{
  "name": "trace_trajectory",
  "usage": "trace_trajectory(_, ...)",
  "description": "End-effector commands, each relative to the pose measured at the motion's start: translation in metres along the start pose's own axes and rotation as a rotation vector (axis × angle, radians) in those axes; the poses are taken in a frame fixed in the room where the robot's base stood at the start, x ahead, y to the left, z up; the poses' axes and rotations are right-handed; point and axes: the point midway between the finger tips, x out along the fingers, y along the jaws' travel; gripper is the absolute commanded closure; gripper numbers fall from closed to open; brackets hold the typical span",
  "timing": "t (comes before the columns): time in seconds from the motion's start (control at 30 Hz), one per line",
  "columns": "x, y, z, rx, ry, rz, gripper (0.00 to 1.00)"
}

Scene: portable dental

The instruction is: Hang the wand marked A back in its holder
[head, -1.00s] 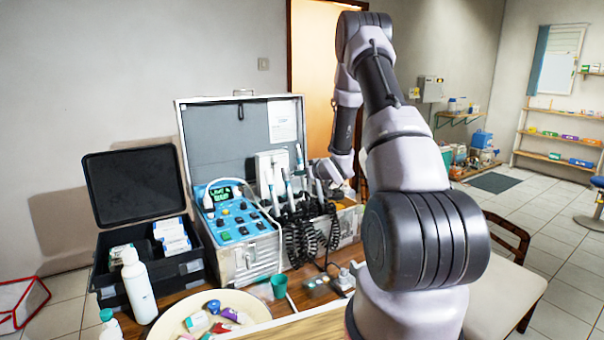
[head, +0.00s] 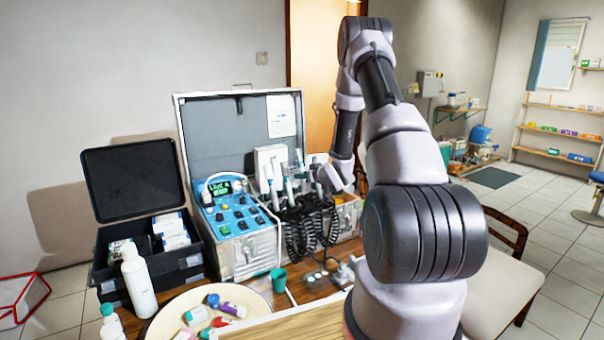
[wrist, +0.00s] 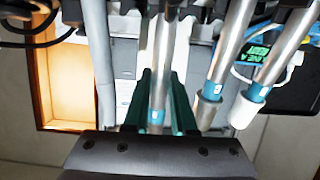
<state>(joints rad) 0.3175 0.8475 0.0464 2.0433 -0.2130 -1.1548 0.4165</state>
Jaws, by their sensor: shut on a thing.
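My gripper (wrist: 162,85) shows in the wrist view with its dark green fingers on either side of a silver wand (wrist: 158,60). It is shut on this wand, which has a teal band with a small white label; I cannot read a letter on it. In the head view my gripper (head: 322,178) is at the right end of the row of wands at the dental case. More silver wands with teal bands (wrist: 215,88) (wrist: 264,90) stand beside it in the wrist view. The holder beneath the held wand is hidden, so I cannot tell whether the wand is seated.
The open dental case (head: 238,135) has a blue control panel (head: 228,212) with a lit green display. Black coiled hoses (head: 303,230) hang in front. A black box (head: 187,262), white bottle (head: 139,285), green cup (head: 279,278) and round tray (head: 257,306) stand nearby.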

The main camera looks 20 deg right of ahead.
Motion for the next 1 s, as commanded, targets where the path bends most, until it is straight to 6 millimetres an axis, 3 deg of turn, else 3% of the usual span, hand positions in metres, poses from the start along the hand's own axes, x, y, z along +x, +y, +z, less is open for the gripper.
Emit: trace_trajectory(1.0, 0.000, 0.000, 0.025, 0.000, 0.000, -0.001, 1.00)
